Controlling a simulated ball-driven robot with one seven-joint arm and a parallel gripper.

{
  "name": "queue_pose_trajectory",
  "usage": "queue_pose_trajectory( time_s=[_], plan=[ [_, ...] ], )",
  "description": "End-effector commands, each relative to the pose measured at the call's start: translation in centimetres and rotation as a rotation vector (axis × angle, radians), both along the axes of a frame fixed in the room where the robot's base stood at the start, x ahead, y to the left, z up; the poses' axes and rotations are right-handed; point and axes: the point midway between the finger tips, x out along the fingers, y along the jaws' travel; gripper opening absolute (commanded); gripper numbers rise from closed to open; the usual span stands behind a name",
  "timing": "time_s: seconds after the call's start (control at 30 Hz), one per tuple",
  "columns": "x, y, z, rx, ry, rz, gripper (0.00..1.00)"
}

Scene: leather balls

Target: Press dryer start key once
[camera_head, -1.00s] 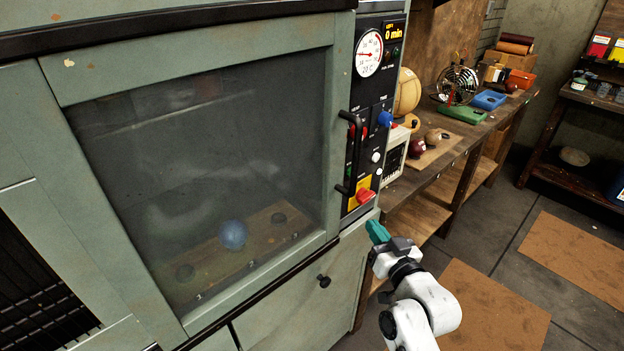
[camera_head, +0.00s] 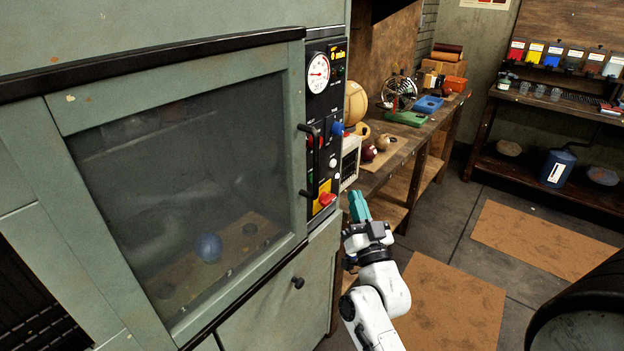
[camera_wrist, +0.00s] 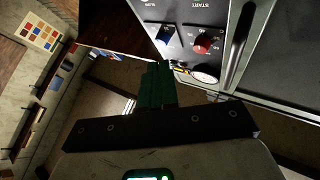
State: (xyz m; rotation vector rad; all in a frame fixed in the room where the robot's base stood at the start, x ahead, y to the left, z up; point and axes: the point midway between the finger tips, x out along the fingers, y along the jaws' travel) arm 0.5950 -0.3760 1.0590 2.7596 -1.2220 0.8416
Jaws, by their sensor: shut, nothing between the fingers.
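The green dryer (camera_head: 60,120) has a window and a dark control panel (camera_head: 322,110) on its right side. A red key on a yellow plate (camera_head: 326,199) sits low on the panel; its label is too small to read there. In the wrist view a START label (camera_wrist: 209,4) shows upside down at the top edge, near a blue knob (camera_wrist: 165,33) and a red knob (camera_wrist: 203,44). My gripper (camera_head: 358,205) has teal fingers shut and empty, right of the red key in the picture and apparently apart from it. The fingers (camera_wrist: 157,85) also show in the wrist view.
A black handle (camera_head: 312,160) stands out from the door beside the panel. A blue ball (camera_head: 209,248) is behind the glass. A wooden bench (camera_head: 405,150) with balls and tools stands right of the dryer. Open floor (camera_head: 425,250) lies to the right.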

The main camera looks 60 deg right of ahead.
Motion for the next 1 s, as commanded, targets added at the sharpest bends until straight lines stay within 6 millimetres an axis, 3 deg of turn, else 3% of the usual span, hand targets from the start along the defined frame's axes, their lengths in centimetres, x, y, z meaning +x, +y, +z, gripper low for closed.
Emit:
queue_pose_trajectory(
  time_s=[0.6, 1.0],
  plan=[
    [7.0, -1.7, 0.3, -0.001, -0.001, 0.001, 0.00],
    [8.3, -2.0, 0.0, 0.000, 0.001, 0.001, 0.00]
  ],
)
